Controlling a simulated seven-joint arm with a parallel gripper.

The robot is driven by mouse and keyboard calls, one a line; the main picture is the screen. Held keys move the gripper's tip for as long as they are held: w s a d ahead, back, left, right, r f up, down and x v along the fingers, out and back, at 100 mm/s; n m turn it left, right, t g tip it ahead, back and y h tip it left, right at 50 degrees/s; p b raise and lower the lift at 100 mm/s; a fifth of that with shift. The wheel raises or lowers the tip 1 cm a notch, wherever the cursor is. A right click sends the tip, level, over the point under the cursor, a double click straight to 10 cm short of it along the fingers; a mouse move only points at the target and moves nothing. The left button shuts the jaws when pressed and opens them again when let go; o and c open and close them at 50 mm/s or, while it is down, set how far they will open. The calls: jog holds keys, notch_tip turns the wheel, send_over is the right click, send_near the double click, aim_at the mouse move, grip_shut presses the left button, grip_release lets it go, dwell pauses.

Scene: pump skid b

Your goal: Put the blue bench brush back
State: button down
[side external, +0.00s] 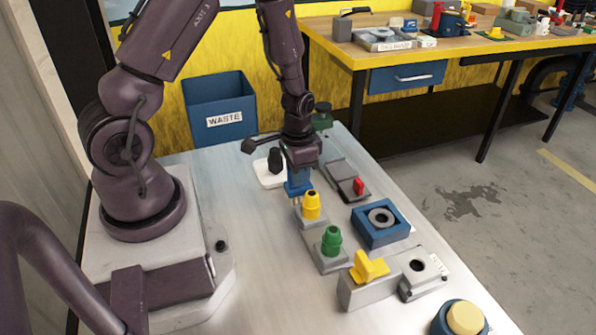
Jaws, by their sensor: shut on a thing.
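The blue bench brush (298,185) is upright beneath my gripper (301,163), near the middle of the pale bench top. My gripper points down and is shut on the brush's upper part, hiding some of it. The brush's lower end is just behind the yellow knob (311,203) on its grey base. I cannot tell whether the brush touches the bench or that base. No place marked for the brush can be made out.
Close by are a white base (267,178) with a black knob, a grey plate with a red lever (358,186), a green knob (331,241), a blue ring block (366,236) and a yellow handle (369,267). A blue waste bin (218,95) stands behind.

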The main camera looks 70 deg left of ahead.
jog(key=c, duration=1.1)
grip_release()
jog(key=shift+o, duration=0.2)
notch_tip(320, 180, up, 12)
jog(key=s+d+r+t, duration=0.2)
jog(key=s+d+r, duration=0.2)
jog(key=r, duration=0.5)
jog(key=s+d+r+t, duration=0.3)
jog(key=s+d+r, duration=0.2)
jog(key=d+r, duration=0.2)
jog(key=shift+s+r+t, duration=0.3)
jog(key=shift+r, duration=0.6)
jog(key=shift+d, duration=0.1)
